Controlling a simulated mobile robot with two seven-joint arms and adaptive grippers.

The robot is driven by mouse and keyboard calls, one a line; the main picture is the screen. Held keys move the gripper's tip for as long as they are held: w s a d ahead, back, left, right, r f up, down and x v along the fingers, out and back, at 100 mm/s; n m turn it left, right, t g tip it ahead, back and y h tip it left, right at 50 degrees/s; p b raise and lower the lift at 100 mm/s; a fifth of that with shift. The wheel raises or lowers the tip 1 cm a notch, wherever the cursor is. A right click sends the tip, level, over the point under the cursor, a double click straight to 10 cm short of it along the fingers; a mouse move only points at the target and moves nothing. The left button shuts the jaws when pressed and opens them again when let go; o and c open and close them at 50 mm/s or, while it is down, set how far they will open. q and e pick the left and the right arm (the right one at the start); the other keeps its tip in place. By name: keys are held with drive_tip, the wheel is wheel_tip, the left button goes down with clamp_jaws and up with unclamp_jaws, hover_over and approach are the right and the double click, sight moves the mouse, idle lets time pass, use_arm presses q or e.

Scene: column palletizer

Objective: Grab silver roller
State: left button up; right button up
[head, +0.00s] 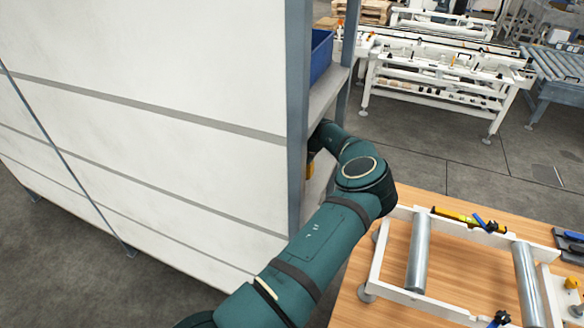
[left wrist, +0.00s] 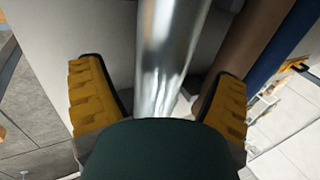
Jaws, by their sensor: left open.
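A silver roller (left wrist: 168,50) shows in the left wrist view, running from the top edge down between the fingers of my left gripper (left wrist: 158,85). The gripper's two yellow fingers are open, one on each side of the roller, with gaps to it. The roller's near end is hidden behind the dark green gripper body. In the head view my left arm reaches into the shelf, and only a small yellow part of the gripper (head: 310,170) shows behind the post. The roller there is hidden. My right gripper is in neither view.
A tall white-panelled shelf (head: 150,130) with grey posts fills the left. A blue bin (head: 321,55) sits on its upper level. A wooden table (head: 455,262) at right holds a white frame with silver rollers (head: 418,255). White conveyor equipment (head: 440,75) stands behind, with clear floor between.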

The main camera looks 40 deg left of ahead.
use_arm(q)
drive_tip(key=shift+x, duration=0.85)
drive_tip(key=c, duration=1.4)
drive_tip(key=shift+r, duration=0.15)
